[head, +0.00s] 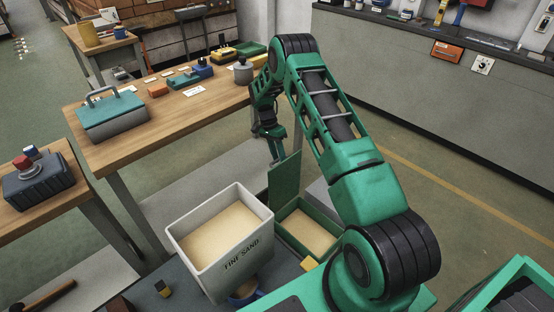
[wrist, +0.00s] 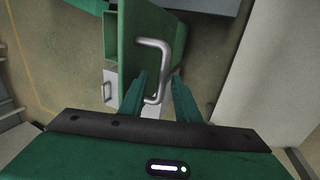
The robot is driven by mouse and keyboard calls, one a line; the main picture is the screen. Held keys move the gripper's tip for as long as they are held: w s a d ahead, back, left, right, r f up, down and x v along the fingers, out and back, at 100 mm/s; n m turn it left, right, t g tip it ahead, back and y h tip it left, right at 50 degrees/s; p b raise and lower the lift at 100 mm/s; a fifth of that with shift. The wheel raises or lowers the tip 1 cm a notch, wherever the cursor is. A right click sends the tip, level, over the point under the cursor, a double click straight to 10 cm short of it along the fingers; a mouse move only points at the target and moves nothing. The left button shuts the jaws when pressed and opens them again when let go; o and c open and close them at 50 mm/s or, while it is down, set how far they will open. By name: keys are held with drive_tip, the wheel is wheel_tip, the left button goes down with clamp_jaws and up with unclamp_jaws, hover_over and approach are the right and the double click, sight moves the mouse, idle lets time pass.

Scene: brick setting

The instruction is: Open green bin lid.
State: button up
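The green bin (head: 282,243) holds sand and stands to the right of the white "FINE SAND" bin. Its green lid (head: 285,188) stands about upright at the bin's back edge, so the bin's mouth is uncovered. In the wrist view the lid (wrist: 127,55) carries a bent metal handle (wrist: 165,62). My gripper (head: 277,150) is at the top of the raised lid. In the wrist view the fingers of my gripper (wrist: 161,75) are apart, with the handle between them and gaps beside it. Contact with the handle cannot be told.
The white bin (head: 222,262) of sand stands close on the left. A wooden workbench (head: 150,135) with a teal toolbox (head: 112,115) and small items is behind. A dark block with red and blue caps (head: 40,180) sits on the left table. Open floor lies to the right.

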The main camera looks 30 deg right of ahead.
drive_tip(key=shift+a+r, duration=0.1)
drive_tip(key=shift+a, duration=0.2)
drive_tip(key=v, duration=0.7)
drive_tip(key=shift+w, duration=0.15)
drive_tip(key=shift+d+r, duration=0.1)
